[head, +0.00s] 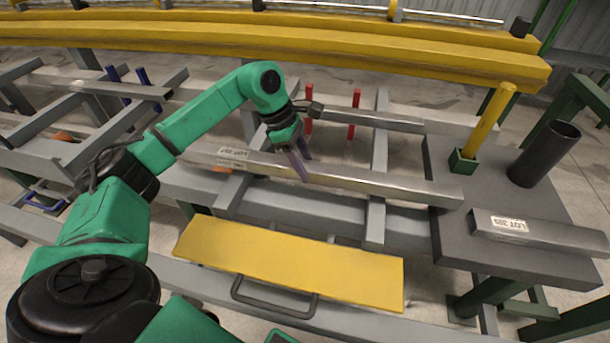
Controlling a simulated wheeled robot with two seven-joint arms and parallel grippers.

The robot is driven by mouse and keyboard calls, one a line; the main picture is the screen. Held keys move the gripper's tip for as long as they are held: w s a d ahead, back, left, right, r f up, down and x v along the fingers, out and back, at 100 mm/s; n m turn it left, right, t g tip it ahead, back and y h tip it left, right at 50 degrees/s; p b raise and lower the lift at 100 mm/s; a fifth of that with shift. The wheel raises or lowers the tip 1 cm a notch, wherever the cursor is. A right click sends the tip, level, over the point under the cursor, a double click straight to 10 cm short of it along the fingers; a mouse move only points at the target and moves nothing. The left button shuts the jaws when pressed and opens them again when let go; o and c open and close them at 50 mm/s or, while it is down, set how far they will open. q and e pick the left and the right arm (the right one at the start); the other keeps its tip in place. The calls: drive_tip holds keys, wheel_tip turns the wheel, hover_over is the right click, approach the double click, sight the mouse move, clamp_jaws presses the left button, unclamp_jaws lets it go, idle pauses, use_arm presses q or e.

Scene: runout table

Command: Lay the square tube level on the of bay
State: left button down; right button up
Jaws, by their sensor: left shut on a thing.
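A long shiny square tube (390,184) with a white lot label near its left part runs across the middle of the head view, over the grey rack bars. Its right end reaches over the dark side table (455,235). My left gripper (301,168) comes down from above and is shut on this tube left of its middle. The tube looks close to level, tipping slightly down to the right in the picture; I cannot tell whether it touches the bars. A second, shorter square tube (550,234) labelled LOT 203 lies on the side table. My right gripper is not in view.
A yellow plate (290,262) with a dark handle lies in front of the tube. Red posts (309,115) and blue posts (145,78) stand on the rack behind. A black cylinder (545,153) and yellow post (487,122) stand at right. Yellow beams (270,38) cross the back.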

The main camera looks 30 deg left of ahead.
use_arm(q)
wheel_tip(320, 180, down, 3)
drive_tip(key=shift+r, duration=0.2)
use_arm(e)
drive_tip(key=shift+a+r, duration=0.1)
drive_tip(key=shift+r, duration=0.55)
use_arm(q)
drive_tip(key=shift+f+b, duration=0.4)
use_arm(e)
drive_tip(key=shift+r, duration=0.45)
use_arm(q)
drive_tip(key=shift+c, duration=1.6)
unclamp_jaws()
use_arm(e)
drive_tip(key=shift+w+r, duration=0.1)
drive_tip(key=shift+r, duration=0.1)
use_arm(q)
drive_tip(key=shift+r, duration=0.1)
drive_tip(key=p+v, duration=0.2)
drive_tip(key=v, duration=1)
drive_tip(key=shift+d+r+p, duration=0.1)
drive_tip(key=shift+d+p, duration=0.05)
drive_tip(key=shift+p, duration=0.2)
drive_tip(key=shift+r, duration=0.2)
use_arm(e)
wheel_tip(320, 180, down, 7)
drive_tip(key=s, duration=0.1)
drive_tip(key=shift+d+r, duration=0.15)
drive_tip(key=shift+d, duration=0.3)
